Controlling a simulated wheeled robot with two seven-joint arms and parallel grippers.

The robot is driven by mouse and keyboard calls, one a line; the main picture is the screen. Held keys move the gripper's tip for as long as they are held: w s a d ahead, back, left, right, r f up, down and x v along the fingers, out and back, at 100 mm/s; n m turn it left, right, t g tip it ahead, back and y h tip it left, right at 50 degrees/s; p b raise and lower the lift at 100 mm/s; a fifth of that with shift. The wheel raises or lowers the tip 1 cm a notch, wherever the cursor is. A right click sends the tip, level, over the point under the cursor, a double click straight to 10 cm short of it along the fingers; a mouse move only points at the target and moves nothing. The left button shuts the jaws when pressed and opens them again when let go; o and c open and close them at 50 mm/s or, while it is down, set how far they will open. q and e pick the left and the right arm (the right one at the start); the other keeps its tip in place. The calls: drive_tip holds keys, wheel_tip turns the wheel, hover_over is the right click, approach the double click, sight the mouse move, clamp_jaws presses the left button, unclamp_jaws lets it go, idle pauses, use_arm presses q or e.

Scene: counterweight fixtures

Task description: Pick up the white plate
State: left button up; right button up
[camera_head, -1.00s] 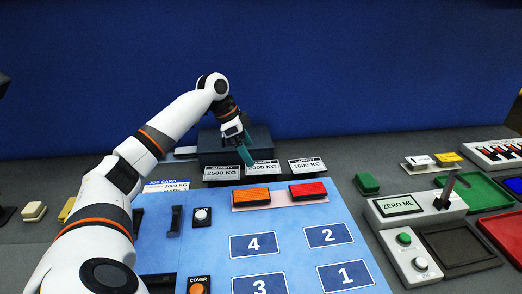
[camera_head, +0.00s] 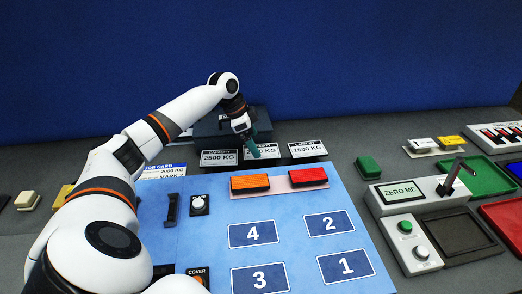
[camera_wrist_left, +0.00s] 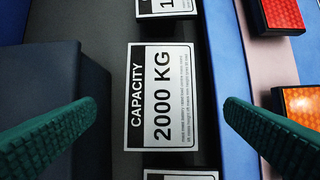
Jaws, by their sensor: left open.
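Three white capacity plates with black headers stand in a row behind the blue panel. The 2000 KG plate (camera_head: 270,152) is the middle one, partly hidden by my left gripper (camera_head: 252,151). In the left wrist view this plate (camera_wrist_left: 162,97) lies between my two green fingers (camera_wrist_left: 160,110), which are open and empty. The fingers look nearer the camera than the plate, and I see no contact. The 2500 KG plate (camera_head: 219,158) is to its left and the 1600 KG plate (camera_head: 307,149) to its right. My right gripper is not in view.
A dark box (camera_head: 215,127) stands behind the plates. Orange (camera_head: 249,183) and red (camera_head: 308,175) blocks sit in front, on the blue panel (camera_head: 205,240). A job card (camera_head: 163,171) lies to the left. A scale-like unit (camera_head: 402,191) stands at the right.

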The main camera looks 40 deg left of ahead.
sight(261, 151)
use_arm(q)
drive_tip(key=shift+x, duration=1.6)
drive_tip(key=shift+w+d+r, duration=0.1)
drive_tip(key=shift+r, duration=0.1)
drive_tip(key=c, duration=1.1)
